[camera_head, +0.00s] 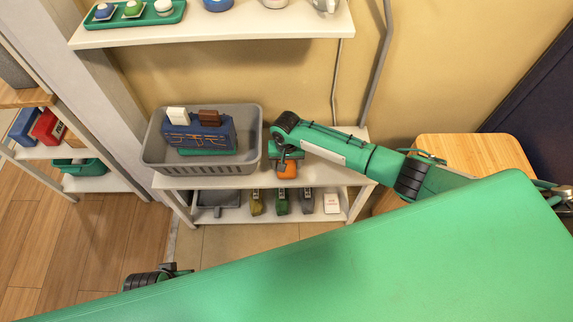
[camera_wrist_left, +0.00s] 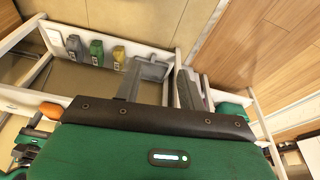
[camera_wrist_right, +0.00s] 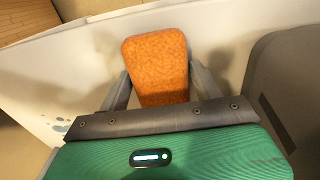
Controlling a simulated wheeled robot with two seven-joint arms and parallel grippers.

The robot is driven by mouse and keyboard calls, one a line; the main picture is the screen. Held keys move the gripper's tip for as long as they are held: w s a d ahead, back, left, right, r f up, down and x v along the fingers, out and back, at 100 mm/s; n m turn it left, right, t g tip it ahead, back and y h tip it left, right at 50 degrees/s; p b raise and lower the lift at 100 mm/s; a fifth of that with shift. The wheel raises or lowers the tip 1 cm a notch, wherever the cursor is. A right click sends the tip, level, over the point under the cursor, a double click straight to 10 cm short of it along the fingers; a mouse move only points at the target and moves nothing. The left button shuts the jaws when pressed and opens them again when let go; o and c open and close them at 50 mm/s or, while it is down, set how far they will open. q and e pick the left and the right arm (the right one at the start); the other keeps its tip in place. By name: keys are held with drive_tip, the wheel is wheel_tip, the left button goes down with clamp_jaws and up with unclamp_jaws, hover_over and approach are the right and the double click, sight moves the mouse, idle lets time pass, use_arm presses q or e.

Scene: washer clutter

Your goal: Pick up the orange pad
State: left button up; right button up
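The orange pad (camera_wrist_right: 158,62) lies at the shelf, right of the grey basket. In the head view the pad (camera_head: 287,171) shows just below my right gripper (camera_head: 287,155). In the right wrist view the fingers of my right gripper (camera_wrist_right: 160,82) stand on either side of the pad's near part, apparently with thin gaps. The near end of the pad is hidden by the gripper body. My left gripper (camera_head: 165,272) is low at the left, partly behind my green body. In the left wrist view my left gripper (camera_wrist_left: 160,80) is open and empty.
The grey basket (camera_head: 150,155) holds a blue box and smaller blocks, close left of the right gripper. A lower shelf carries several small items, including a green one (camera_head: 281,203). A shelf above (camera_head: 230,32) holds a green tray. A wooden-topped stand (camera_head: 480,152) is at the right.

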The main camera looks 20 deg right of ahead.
sight(287, 162)
use_arm(q)
drive_tip(key=shift+s+f, duration=0.1)
drive_tip(key=shift+f, duration=0.2)
use_arm(e)
drive_tip(key=c, duration=0.5)
drive_tip(key=shift+r, duration=0.55)
use_arm(q)
wheel_tip(287, 162, down, 7)
drive_tip(key=g+p, duration=0.1)
drive_tip(key=p, duration=0.2)
drive_tip(key=shift+s, duration=0.45)
use_arm(e)
wheel_tip(287, 162, up, 19)
drive_tip(key=shift+f, duration=0.1)
drive_tip(key=shift+o, duration=0.5)
use_arm(q)
drive_tip(key=shift+p, duration=0.3)
use_arm(e)
drive_tip(key=shift+c, duration=0.3)
